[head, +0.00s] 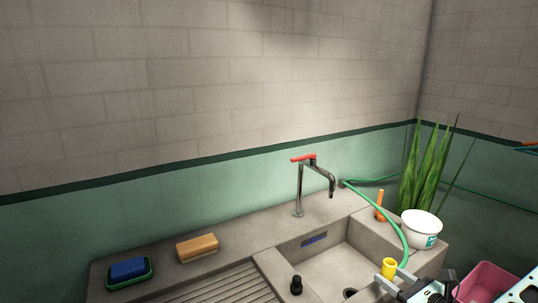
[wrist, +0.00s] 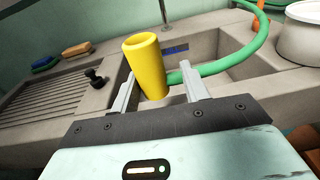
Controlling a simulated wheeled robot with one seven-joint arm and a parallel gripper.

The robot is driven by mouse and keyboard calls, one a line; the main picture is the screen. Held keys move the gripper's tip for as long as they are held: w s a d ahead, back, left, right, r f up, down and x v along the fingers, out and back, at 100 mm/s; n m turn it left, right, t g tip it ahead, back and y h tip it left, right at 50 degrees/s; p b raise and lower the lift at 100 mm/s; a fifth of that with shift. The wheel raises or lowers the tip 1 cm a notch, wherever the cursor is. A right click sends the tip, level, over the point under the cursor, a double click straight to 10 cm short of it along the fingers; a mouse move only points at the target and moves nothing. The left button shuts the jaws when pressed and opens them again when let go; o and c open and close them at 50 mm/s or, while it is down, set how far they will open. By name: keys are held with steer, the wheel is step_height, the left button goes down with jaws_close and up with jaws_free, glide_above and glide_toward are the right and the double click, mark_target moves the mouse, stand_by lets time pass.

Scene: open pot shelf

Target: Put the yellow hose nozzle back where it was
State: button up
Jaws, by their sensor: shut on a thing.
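The yellow hose nozzle (head: 389,268) is at the end of the green hose (head: 404,240), over the front right of the stone sink (head: 348,257). In the wrist view the nozzle (wrist: 147,68) is a hollow yellow tube, standing roughly upright and tilted slightly. My gripper (wrist: 158,95) is shut on the nozzle, with one grey finger on each side of it. The green hose (wrist: 228,62) runs from the nozzle to the upper right. In the head view my gripper (head: 402,288) shows at the bottom right, partly cut off by the frame.
A red-handled tap (head: 300,187) stands behind the basin. A pink crate (head: 488,282) is low right. A brush (head: 197,247), a blue sponge in a green dish (head: 129,270) and a black plug (head: 296,285) lie left.

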steer(key=s+d+f+m+t+h, duration=0.1)
steer(key=s+f+m+h, duration=0.4)
steer(key=s+f+h, duration=0.1)
steer(key=shift+s+d+f+t+h, duration=0.2)
steer(key=shift+s+f+t+h, duration=0.2)
steer(key=shift+s+h, duration=0.35)
